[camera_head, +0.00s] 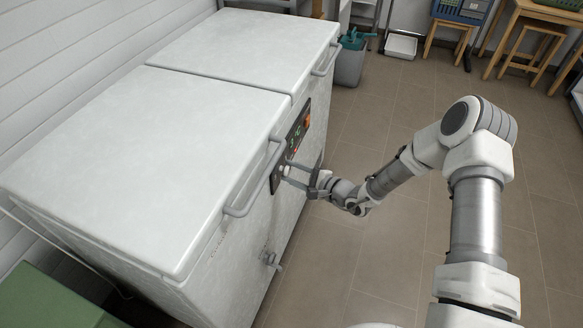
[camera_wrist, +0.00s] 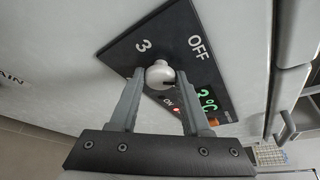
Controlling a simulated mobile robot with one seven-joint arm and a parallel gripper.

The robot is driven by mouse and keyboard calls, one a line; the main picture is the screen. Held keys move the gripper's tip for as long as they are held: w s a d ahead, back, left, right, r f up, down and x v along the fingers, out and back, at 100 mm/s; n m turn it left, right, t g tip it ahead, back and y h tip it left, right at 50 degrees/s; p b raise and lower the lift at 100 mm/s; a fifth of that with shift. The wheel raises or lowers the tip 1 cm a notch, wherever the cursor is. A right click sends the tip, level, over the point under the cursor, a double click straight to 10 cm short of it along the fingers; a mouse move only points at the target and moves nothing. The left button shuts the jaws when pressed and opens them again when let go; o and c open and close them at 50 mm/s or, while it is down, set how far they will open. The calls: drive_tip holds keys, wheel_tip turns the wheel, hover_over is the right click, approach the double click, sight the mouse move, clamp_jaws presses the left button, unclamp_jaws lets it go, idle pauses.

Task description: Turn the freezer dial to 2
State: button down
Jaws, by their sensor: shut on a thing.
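The white freezer dial (camera_wrist: 160,75) sits on a dark control panel (camera_wrist: 183,50) on the freezer's front. The labels "3" and "OFF" show beside it; the label 2 is not visible, and I cannot tell where the dial points. My gripper (camera_wrist: 160,78) is shut on the dial, one finger on each side of it. In the head view my gripper (camera_head: 297,175) reaches the panel (camera_head: 292,146) from the right, and the dial is small there. The white chest freezer (camera_head: 215,115) has its lids closed.
A bar handle (camera_head: 250,190) sticks out just left of my gripper, and another handle (camera_head: 327,60) is farther back. A drain tap (camera_head: 270,258) juts out low on the front. A green digital readout (camera_wrist: 207,98) and a red light lie near the dial. The tiled floor (camera_head: 400,270) is open.

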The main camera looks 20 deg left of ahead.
drive_tip(key=m, duration=0.1)
drive_tip(key=m+g+p, duration=0.1)
drive_tip(key=shift+w+r+m, duration=0.15)
drive_tip(key=shift+m, duration=0.15)
drive_tip(key=shift+w+f+m+g+y+b, duration=0.15)
drive_tip(key=shift+m+g+y+b, duration=0.35)
drive_tip(key=shift+m+g+b, duration=1.7)
drive_tip(key=shift+w+f+m+g+y+b, duration=0.15)
drive_tip(key=shift+m+g+y, duration=0.7)
drive_tip(key=shift+m, duration=2.9)
drive_tip(key=shift+w+f+m+g+y+b, duration=0.15)
drive_tip(key=shift+m+g+b, duration=1.1)
drive_tip(key=shift+m+g, duration=1.25)
drive_tip(key=shift+r+m+t, duration=0.15)
drive_tip(key=shift+m+t, duration=0.3)
drive_tip(key=shift+m, duration=0.1)
drive_tip(key=shift+c, duration=1.9)
unclamp_jaws()
